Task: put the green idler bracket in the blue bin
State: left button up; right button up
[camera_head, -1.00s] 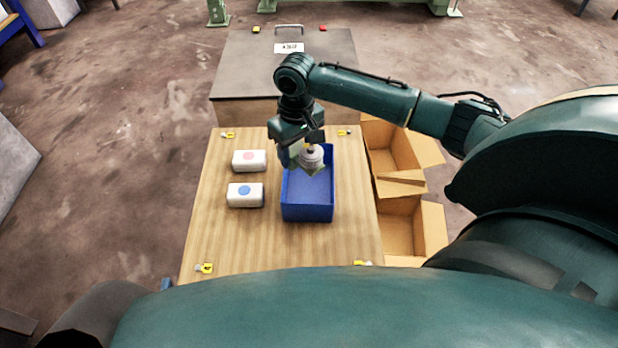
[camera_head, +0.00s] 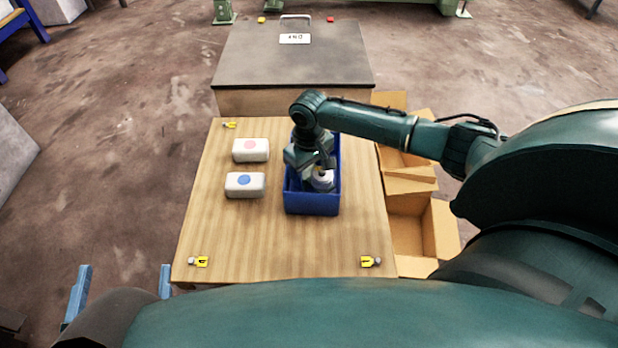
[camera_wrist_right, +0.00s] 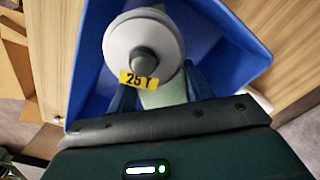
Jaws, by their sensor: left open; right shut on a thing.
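The blue bin (camera_head: 312,205) stands on the wooden table, right of its middle. My right gripper (camera_head: 318,182) is down inside the bin and shut on the green idler bracket. The bracket's pale roller (camera_head: 323,180) shows in the head view beside the fingers. In the right wrist view the green bracket (camera_wrist_right: 168,94) is between the blue fingers, with a grey-white roller and a yellow 25T label in front, over the bin (camera_wrist_right: 222,50). Whether the bracket touches the bin floor cannot be seen. My left gripper (camera_head: 121,284) is open and empty, low at left off the table.
Two white blocks, one with a pink dot (camera_head: 251,150) and one with a blue dot (camera_head: 245,185), lie left of the bin. Open cardboard boxes (camera_head: 408,222) stand at the table's right. A dark-topped chest (camera_head: 292,65) is behind.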

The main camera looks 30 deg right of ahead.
jog(key=shift+f, duration=0.75)
jog(key=shift+r, duration=0.1)
jog(key=o, duration=1.5)
jog(key=shift+f, duration=0.2)
jog(key=shift+c, duration=0.2)
